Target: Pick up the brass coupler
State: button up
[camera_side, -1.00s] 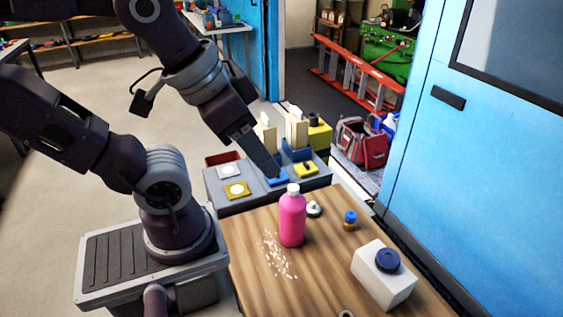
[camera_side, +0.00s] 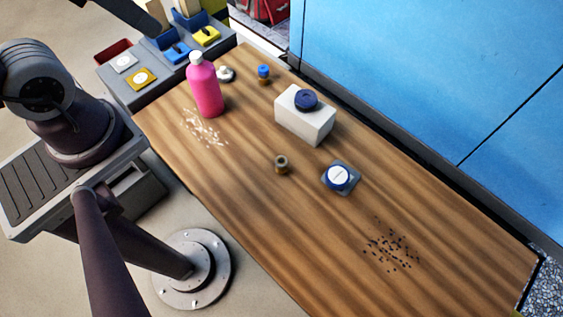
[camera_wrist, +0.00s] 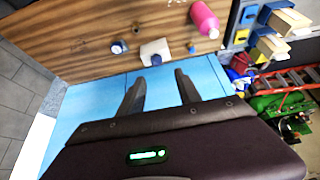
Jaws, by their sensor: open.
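The brass coupler (camera_side: 281,165) is a small brownish ring-like piece standing on the wooden table, left of and below the white box. In the wrist view a small dim shape near the table's middle (camera_wrist: 136,28) looks like the coupler, but it is too small to be sure. My gripper (camera_wrist: 157,82) shows two dark fingers spread apart with nothing between them.
On the wooden table (camera_side: 300,235) are a pink bottle (camera_side: 205,90), a white box (camera_side: 303,120) with a dark blue knob, a blue-and-white round piece (camera_side: 338,176), a small blue-topped brass piece (camera_side: 263,74), white scraps and dark specks. A blue wall (camera_side: 430,70) stands behind.

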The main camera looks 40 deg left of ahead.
jog(key=shift+o, duration=1.4)
